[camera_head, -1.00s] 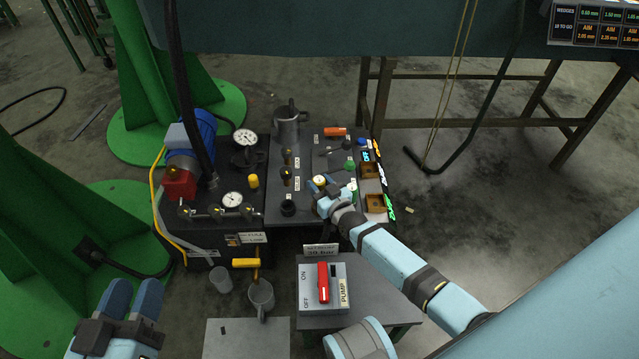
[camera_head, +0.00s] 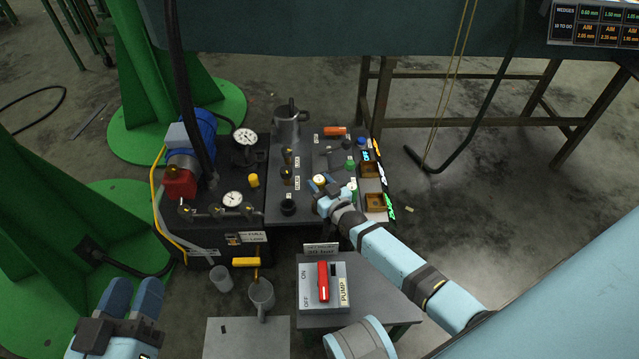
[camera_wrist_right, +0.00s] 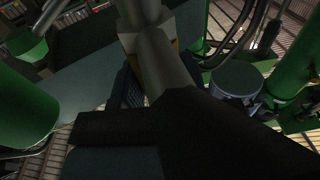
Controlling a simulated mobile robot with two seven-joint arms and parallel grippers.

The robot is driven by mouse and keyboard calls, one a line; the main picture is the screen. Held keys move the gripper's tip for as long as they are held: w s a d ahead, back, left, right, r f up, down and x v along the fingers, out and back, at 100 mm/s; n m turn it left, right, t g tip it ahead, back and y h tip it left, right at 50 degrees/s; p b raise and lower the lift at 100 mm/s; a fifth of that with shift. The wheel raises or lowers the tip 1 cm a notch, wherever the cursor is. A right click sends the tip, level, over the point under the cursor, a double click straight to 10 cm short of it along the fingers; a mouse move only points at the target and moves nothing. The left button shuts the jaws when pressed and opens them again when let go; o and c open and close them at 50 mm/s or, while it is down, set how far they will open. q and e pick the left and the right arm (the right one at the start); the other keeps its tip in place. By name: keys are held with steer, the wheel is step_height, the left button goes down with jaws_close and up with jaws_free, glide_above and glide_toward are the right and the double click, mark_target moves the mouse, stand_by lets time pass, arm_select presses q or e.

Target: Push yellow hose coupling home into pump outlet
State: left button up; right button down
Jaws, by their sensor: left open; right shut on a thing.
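My right gripper (camera_head: 323,197) is at the right-hand panel, shut on a small fitting (camera_head: 319,180) with a round, pale yellow top. I cannot tell if this fitting is the hose coupling. In the right wrist view a grey cylinder (camera_wrist_right: 165,65) stands at the hand; the dark hand hides its near end. A short yellow cap (camera_head: 254,181) stands upright on the pump unit (camera_head: 196,240) at the left, apart from both grippers. I cannot make out which port is the pump outlet. My left gripper (camera_head: 134,292) is open and empty at the lower left.
A pump switch box (camera_head: 335,295) with a red lever stands in front. A yellow handle (camera_head: 246,262) sits above the mug. Gauges, valves and a yellow hose crowd the pump unit.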

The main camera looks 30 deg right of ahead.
steer(key=shift+f+b, duration=1.35)
steer(key=shift+f, duration=0.5)
steer(key=c, duration=0.6)
jaws_free()
